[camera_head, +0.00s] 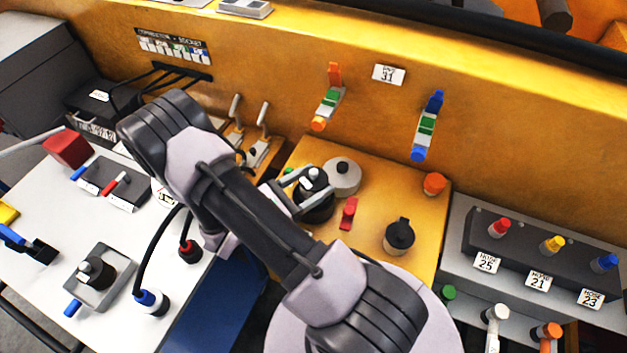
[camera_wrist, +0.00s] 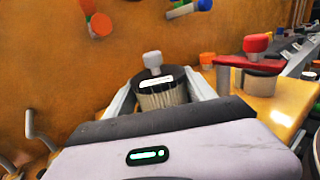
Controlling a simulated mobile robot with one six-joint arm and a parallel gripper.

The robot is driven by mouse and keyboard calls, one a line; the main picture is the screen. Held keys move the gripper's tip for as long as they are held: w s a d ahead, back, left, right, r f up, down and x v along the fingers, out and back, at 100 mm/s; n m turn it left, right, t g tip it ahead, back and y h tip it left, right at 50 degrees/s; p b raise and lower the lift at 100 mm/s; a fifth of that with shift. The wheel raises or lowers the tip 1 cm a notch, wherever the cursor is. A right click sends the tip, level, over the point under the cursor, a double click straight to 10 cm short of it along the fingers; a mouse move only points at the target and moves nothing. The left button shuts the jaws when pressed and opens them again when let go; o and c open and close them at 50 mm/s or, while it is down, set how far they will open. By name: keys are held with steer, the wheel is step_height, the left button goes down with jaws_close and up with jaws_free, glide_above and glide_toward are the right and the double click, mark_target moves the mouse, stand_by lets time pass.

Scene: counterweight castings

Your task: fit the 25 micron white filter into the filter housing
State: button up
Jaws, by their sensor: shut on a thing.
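My gripper (camera_head: 305,188) is shut on a filter, its fingers on either side. In the wrist view the filter (camera_wrist: 165,98) has a pale pleated body, a dark cap with a white label, and a pale knob on top. The label is too small to read. In the head view its dark cap and pale knob show between the fingers, over the yellow bench. A dark round form (camera_head: 319,214) lies just under it; I cannot tell whether this is the filter housing or whether they touch. A red lever (camera_head: 347,213) stands right of the gripper.
A grey round part (camera_head: 343,177) with a dark knob is close behind. A black canister (camera_head: 400,237) with a cream band and an orange cap (camera_head: 434,184) stand to the right. Coloured connectors stick out from the yellow wall. Two levers (camera_head: 262,138) stand left. Hose fittings (camera_head: 553,244) are far right.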

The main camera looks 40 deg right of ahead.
steer(key=shift+f+b, duration=0.6)
steer(key=shift+f, duration=0.3)
steer(key=o, duration=1.6)
steer(key=w+a+p, duration=0.1)
steer(key=w+a, duration=0.1)
steer(key=a, duration=1.5)
steer(key=shift+w+a, duration=0.15)
